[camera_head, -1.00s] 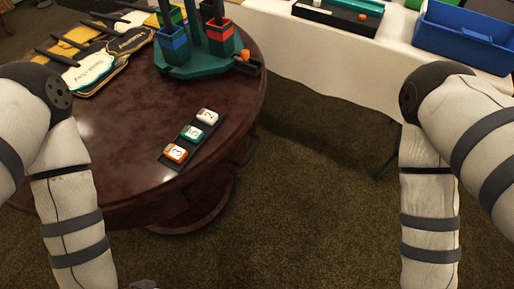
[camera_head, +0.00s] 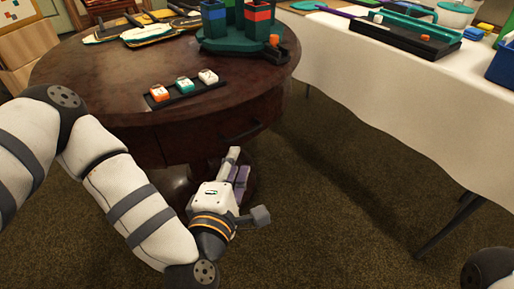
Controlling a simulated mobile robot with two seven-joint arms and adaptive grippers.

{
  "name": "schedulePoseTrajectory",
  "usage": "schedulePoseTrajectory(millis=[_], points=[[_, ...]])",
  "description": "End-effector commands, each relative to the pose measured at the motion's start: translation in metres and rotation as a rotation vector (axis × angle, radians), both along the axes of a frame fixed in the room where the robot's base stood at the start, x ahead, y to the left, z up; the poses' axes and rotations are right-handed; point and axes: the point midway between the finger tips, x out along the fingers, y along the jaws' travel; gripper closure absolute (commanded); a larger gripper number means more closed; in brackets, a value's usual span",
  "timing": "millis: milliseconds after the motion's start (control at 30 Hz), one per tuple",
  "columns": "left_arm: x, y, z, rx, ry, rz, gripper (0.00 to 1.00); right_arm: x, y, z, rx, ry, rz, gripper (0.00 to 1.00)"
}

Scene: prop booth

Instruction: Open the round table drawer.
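The round table (camera_head: 100,72) is dark polished wood and stands at the upper left. Its drawer (camera_head: 268,112) is in the side below the top and looks shut, with a dark handle (camera_head: 240,132) across its front. My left gripper (camera_head: 236,164) is just below the handle, its fingers pointing up toward the drawer. I see no contact with the handle, and I cannot tell how far apart the fingers are. My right gripper is out of view; only a bit of that arm shows at the lower right corner.
A black tray with orange, teal and white blocks (camera_head: 186,90) lies near the table edge. A white-clothed table (camera_head: 385,75) stands at the right. Carpet (camera_head: 345,215) between is free.

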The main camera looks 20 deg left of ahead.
Motion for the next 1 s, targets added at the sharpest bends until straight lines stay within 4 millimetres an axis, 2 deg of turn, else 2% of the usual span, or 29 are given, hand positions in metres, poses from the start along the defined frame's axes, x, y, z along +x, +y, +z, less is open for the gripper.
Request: schedulePoseTrajectory(millis=[133, 300, 500, 633, 867, 900, 1000], points=[[0.022, 0.004, -0.002, -0.001, -0.007, 0.008, 0.70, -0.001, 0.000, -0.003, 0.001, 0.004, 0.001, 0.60], [0.066, 0.009, -0.010, 0.000, -0.004, 0.005, 0.70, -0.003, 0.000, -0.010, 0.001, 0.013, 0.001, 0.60], [0.105, 0.013, -0.016, 0.001, -0.001, 0.002, 0.70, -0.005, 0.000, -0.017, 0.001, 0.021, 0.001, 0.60], [0.116, 0.013, -0.017, 0.001, 0.000, 0.000, 0.70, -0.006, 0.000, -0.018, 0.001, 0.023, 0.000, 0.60], [0.118, 0.013, -0.016, 0.001, 0.000, 0.000, 0.70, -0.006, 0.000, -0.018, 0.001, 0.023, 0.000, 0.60], [0.118, 0.013, -0.016, 0.001, 0.000, 0.000, 0.72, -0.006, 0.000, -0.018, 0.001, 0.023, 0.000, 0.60], [0.117, 0.013, -0.016, 0.001, 0.000, 0.000, 0.95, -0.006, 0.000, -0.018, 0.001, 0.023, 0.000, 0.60]])
